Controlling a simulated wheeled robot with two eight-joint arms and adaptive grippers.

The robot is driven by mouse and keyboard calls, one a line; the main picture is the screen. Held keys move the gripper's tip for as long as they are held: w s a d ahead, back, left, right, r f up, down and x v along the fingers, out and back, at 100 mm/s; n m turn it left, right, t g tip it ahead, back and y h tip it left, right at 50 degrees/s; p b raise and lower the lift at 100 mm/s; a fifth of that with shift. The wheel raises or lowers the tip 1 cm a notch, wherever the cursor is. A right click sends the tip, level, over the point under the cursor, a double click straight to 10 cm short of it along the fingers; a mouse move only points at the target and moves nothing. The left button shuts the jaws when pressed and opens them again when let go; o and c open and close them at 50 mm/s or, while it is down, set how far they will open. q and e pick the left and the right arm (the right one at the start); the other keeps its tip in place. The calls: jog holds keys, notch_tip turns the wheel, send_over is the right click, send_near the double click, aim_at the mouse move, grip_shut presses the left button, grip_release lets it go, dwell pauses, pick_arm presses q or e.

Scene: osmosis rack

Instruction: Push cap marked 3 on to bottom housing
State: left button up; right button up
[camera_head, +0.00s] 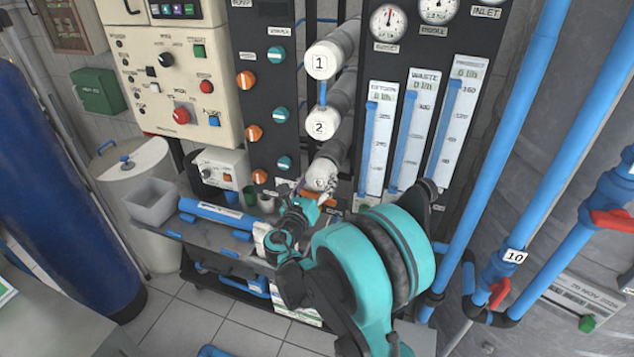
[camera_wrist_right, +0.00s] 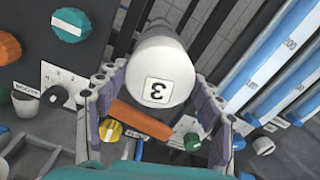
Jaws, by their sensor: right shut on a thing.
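The cap marked 3 (camera_wrist_right: 165,62) is white and round, and its label faces the right wrist camera. My right gripper (camera_wrist_right: 158,84) has one finger on each side of it and is shut on it. In the head view the cap (camera_head: 320,173) is at the front end of the bottom housing (camera_head: 335,148), a grey cylinder below two others. My right gripper (camera_head: 322,190) partly covers it there. I cannot tell whether the cap is fully seated on the housing. My left gripper is not in view.
Caps marked 1 (camera_head: 319,62) and 2 (camera_head: 322,124) are on the housings above. Flow meters (camera_head: 408,135) stand close on the right, and a knob panel (camera_head: 265,100) on the left. A shelf below holds a blue cylinder (camera_head: 215,212) and a grey bin (camera_head: 152,202).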

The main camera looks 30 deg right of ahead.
jog(key=shift+w+d, duration=0.35)
jog(key=shift+d, duration=0.1)
dwell(0.7)
jog(key=o, duration=1.3)
jog(key=shift+c, duration=0.2)
jog(key=s+a+f+m+g+y, duration=0.2)
jog(key=s+a+f+m+y, duration=0.1)
jog(key=s+a+m+y, duration=0.4)
jog(key=s+a+f+m+g+y, duration=0.2)
jog(key=s+a+f+m+y, duration=0.2)
jog(key=s+a+m, duration=0.9)
jog(key=s+m+y, duration=0.2)
jog(key=s+m, duration=0.4)
jog(key=m, duration=0.3)
jog(key=shift+y, duration=0.4)
